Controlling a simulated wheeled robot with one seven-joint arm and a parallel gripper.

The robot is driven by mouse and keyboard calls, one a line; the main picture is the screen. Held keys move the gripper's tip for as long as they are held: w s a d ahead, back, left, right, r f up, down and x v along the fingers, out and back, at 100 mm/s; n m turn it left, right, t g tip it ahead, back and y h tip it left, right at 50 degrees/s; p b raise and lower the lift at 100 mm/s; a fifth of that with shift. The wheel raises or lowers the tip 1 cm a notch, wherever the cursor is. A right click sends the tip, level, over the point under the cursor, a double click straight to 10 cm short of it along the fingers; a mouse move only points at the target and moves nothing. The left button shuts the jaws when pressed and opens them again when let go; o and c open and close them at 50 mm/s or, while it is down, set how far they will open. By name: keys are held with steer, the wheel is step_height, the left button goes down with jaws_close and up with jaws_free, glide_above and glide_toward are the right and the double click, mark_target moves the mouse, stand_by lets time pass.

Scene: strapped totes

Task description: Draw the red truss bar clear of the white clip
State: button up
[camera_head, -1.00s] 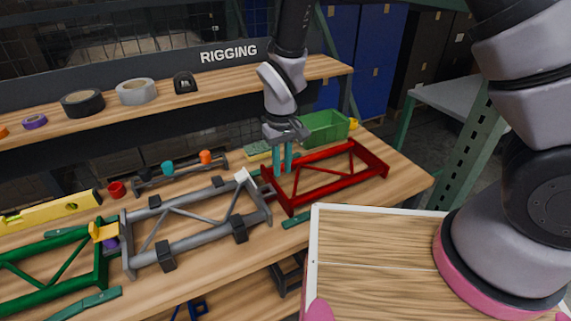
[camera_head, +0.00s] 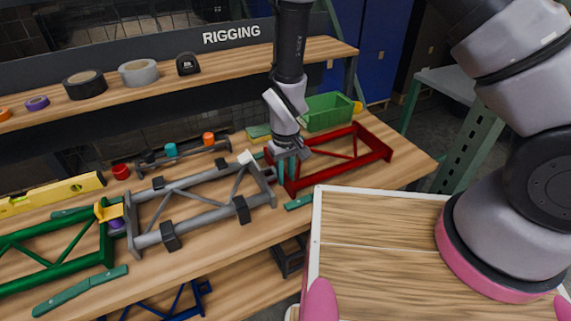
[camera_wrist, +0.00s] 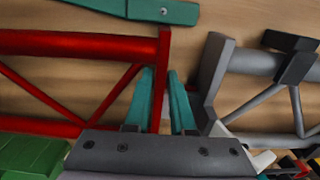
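The red truss bar (camera_head: 340,172) lies on the bench at the right. Its left end plate is beside the right end of the grey truss (camera_head: 190,205). The white clip (camera_head: 246,158) is at the grey truss's back right corner; part of it shows low in the wrist view (camera_wrist: 262,160). My gripper (camera_head: 286,172) points down at the red bar's left end. In the wrist view its teal fingers (camera_wrist: 161,90) stand either side of the red end plate (camera_wrist: 163,75), with a small gap visible at the left finger. How the clip meets the red bar is hidden.
A green truss (camera_head: 60,250) with a yellow clip (camera_head: 108,211) is at the left. A green bin (camera_head: 328,111) stands behind the red bar. A teal strip (camera_head: 299,202) lies in front. A wooden-topped board (camera_head: 380,225) is at the near right. A shelf (camera_head: 220,62) runs behind.

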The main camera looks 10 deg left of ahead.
steer(key=shift+f, duration=0.45)
jaws_close()
stand_by(1.2)
